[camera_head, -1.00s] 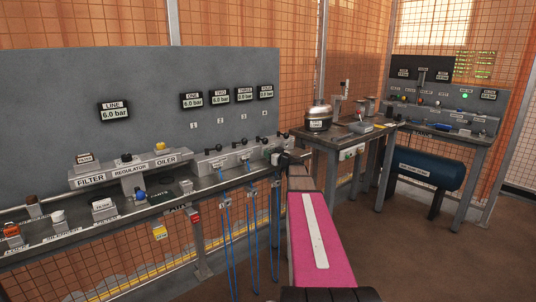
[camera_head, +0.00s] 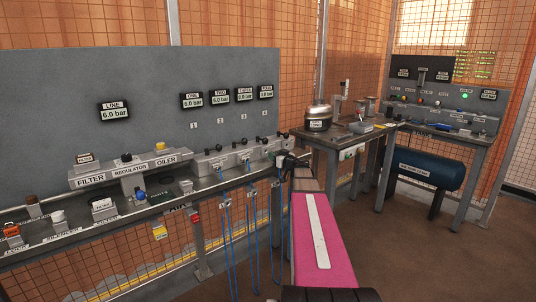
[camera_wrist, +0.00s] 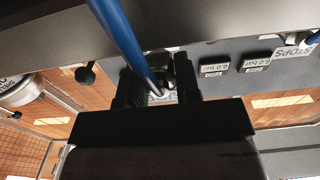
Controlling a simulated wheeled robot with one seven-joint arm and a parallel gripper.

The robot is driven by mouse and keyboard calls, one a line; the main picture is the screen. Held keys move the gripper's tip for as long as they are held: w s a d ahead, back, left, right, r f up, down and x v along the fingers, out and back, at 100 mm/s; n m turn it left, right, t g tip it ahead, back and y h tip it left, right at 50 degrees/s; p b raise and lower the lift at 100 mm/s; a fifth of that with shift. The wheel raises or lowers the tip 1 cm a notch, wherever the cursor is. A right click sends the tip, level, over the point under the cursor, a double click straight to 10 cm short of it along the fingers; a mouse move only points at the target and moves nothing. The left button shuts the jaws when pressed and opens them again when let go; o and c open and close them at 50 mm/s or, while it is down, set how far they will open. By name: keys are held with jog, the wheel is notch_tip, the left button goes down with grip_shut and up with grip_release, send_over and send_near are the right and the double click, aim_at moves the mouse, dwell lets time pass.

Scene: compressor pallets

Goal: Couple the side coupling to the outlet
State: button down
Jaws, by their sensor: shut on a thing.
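My gripper (camera_head: 287,160) is at the right end of the wall bench, close to the outlet manifold (camera_head: 232,158). In the wrist view my gripper (camera_wrist: 156,88) is shut, with a small metal and dark coupling (camera_wrist: 158,90) between its fingers. A blue hose (camera_wrist: 122,40) runs from that coupling across the wrist view. The manifold's outlets sit below the black levers and are too small to make out. The rightmost one is close to my gripper and partly hidden. I cannot tell whether the coupling touches an outlet.
Blue hoses (camera_head: 252,232) hang below the bench front. Gauges ONE (camera_head: 191,100) and TWO (camera_head: 219,98) read 6.0 bar. A side table (camera_head: 345,135) with a metal pot (camera_head: 318,118) stands just right of my gripper. Open floor lies at the lower right.

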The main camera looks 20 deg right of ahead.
jog(key=shift+v, duration=1)
